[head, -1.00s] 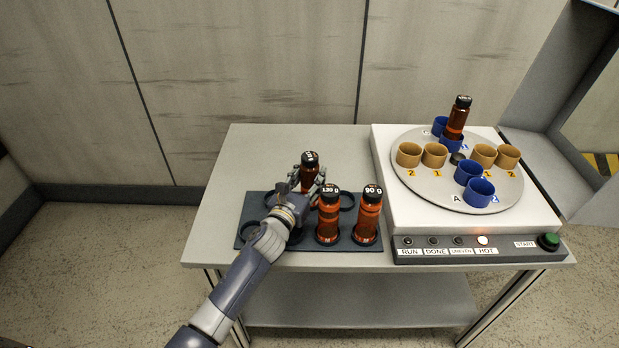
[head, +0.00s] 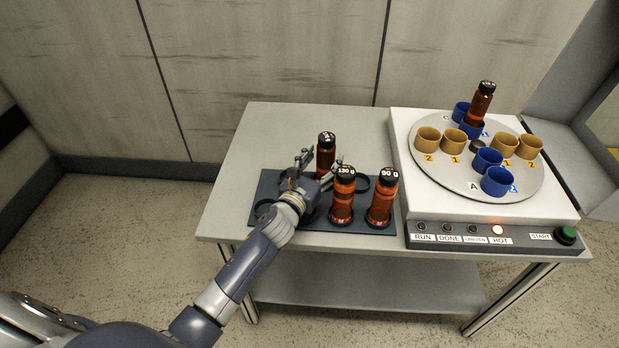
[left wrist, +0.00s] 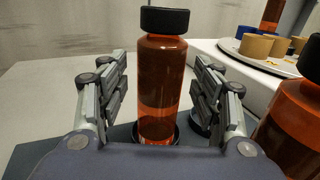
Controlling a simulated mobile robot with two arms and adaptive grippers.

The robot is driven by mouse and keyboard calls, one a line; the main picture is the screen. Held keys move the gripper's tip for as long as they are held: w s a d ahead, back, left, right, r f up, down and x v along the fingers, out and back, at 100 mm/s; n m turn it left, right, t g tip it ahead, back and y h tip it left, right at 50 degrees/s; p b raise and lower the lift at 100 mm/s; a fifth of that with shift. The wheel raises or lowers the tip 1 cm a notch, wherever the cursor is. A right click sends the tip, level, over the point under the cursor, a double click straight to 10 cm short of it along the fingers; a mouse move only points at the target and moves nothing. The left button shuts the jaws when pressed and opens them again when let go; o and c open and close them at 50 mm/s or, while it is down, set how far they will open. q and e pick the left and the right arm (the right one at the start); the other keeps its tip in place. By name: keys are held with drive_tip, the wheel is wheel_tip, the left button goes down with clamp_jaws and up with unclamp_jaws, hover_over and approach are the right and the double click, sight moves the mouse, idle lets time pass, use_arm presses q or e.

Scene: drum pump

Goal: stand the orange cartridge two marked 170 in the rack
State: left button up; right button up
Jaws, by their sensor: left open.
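An orange cartridge with a black cap (head: 326,150) stands upright at the back of the dark rack (head: 264,192). Its cap mark is too small to read surely. My left gripper (head: 320,164) is open, with one finger on each side of this cartridge. In the left wrist view the cartridge (left wrist: 162,85) stands between the spread fingers, with gaps on both sides, its base in a dark rack ring. Two more cartridges, marked 130 g (head: 343,197) and 90 g (head: 383,198), stand in the rack's front row. My right gripper is out of view.
To the right, a white machine (head: 400,150) carries a round plate (head: 440,178) with blue and tan cups. Another orange cartridge (head: 480,104) stands in a blue cup at its back. The HOT lamp (head: 497,230) is lit. The table behind the rack is clear.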

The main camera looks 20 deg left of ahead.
use_arm(q)
drive_tip(key=s+a, duration=0.1)
drive_tip(key=s, duration=0.9)
drive_tip(key=shift+b, duration=0.3)
